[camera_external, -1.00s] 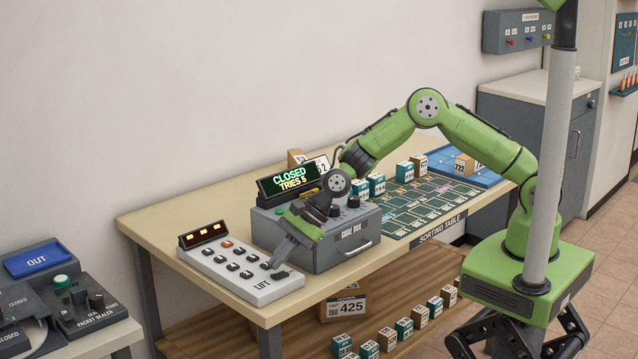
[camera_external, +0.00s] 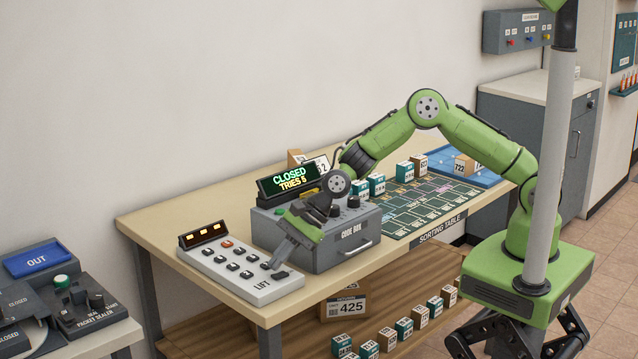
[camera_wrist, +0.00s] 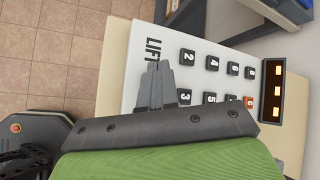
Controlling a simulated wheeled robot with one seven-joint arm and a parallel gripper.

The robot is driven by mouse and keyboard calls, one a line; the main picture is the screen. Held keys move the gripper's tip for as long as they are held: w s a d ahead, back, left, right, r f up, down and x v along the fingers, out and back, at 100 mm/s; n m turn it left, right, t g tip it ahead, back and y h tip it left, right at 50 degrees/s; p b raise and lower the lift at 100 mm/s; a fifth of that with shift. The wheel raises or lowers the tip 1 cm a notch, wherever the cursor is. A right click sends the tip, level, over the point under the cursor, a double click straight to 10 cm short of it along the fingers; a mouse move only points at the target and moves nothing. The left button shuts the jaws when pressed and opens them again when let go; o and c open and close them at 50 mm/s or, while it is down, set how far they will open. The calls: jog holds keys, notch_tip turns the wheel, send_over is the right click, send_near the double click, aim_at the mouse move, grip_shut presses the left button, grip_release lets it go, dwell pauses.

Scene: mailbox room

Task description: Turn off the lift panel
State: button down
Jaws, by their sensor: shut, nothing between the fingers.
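The lift panel (camera_external: 232,278) is a white slab marked LIFT at the left end of the sorting table, with dark keys, one orange key (camera_external: 227,244) and a dark display (camera_external: 203,234) showing several lit orange dashes. In the wrist view the panel (camera_wrist: 210,50) shows numbered dark keys, the orange key (camera_wrist: 248,102) and the display (camera_wrist: 271,88). My gripper (camera_external: 271,270) is shut and empty, its tips low over the panel's right part near the LIFT label. In the wrist view the fingertips (camera_wrist: 158,66) point beside key 3 and hide part of the panel. I cannot tell whether they touch it.
A grey code box (camera_external: 340,245) stands right beside the panel, under my wrist, with a sign (camera_external: 289,180) reading CLOSED TRIES 5. The sorting grid (camera_external: 440,200) with small boxes lies farther right. A packet sealer (camera_external: 85,305) stands on a separate table at left.

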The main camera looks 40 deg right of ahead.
aim_at(282, 274)
jog(key=shift+f, duration=0.3)
jog(key=shift+f+b, duration=0.35)
jog(key=shift+b, duration=0.05)
dwell(0.3)
jog(key=shift+r, duration=0.15)
jog(key=shift+r+p, duration=0.5)
jog(key=shift+r, duration=0.15)
jog(key=r+p, duration=0.2)
jog(key=r, duration=0.1)
jog(key=r+p, duration=0.1)
jog(key=r, duration=0.1)
jog(key=shift+d+p, duration=0.3)
jog(key=shift+d, duration=0.05)
